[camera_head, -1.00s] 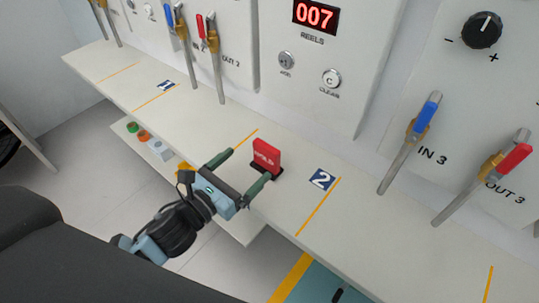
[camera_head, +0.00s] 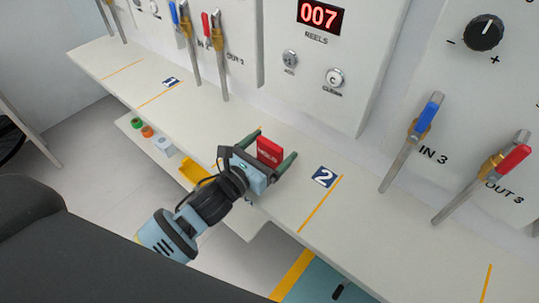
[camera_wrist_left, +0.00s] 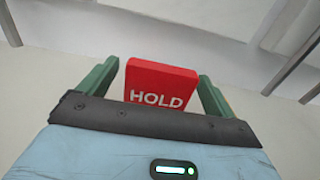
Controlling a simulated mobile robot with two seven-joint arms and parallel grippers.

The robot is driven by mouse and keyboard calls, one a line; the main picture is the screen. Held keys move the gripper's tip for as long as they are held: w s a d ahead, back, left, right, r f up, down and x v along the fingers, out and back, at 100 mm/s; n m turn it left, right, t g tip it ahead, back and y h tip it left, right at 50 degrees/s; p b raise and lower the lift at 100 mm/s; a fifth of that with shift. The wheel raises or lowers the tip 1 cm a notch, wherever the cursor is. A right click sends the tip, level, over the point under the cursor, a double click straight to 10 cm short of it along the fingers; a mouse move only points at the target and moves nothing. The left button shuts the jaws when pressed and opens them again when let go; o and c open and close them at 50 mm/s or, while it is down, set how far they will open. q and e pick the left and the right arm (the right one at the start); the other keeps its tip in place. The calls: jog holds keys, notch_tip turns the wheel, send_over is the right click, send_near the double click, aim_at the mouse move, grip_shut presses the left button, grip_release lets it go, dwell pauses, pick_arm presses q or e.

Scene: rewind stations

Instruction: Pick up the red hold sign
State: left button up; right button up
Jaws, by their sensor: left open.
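The red hold sign (camera_head: 269,151) stands upright on the pale shelf (camera_head: 225,118), left of the blue "2" label. My left gripper (camera_head: 273,152) is open, with one finger on each side of the sign. In the left wrist view the sign (camera_wrist_left: 160,86) shows its white HOLD lettering between the two green fingers (camera_wrist_left: 153,86), with a gap to each finger. The sign's lower part is hidden behind the gripper body. My right gripper is not in view.
Valve levers with blue (camera_head: 428,113) and red (camera_head: 514,158) handles stand along the shelf's back. The blue "2" label (camera_head: 323,177) and orange lines mark the shelf. A lower shelf holds coloured buttons (camera_head: 147,131) and a yellow item (camera_head: 195,171).

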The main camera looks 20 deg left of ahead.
aim_at(267, 145)
pick_arm(q)
jog(key=c, duration=1.1)
jog(key=shift+r, duration=0.15)
jog(key=shift+r, duration=0.6)
jog(key=shift+s+a+r+p, duration=0.1)
jog(key=shift+s+r+p, duration=0.1)
jog(key=shift+r, duration=0.35)
jog(key=shift+s+a+r+p, duration=0.1)
jog(key=shift+s+r, duration=0.1)
jog(key=shift+r, duration=0.3)
jog(key=shift+w+a+r+b+v, duration=0.1)
jog(key=shift+a+r+b+v, duration=0.15)
jog(key=shift+v, duration=2.25)
jog(key=shift+w+a+r+b+v, duration=0.15)
jog(key=shift+r+b+v, duration=0.15)
jog(key=shift+v, duration=2.2)
jog(key=shift+s+a+r+b+v, duration=0.1)
jog(key=shift+a+r+b+v, duration=0.15)
jog(key=shift+v, duration=2.3)
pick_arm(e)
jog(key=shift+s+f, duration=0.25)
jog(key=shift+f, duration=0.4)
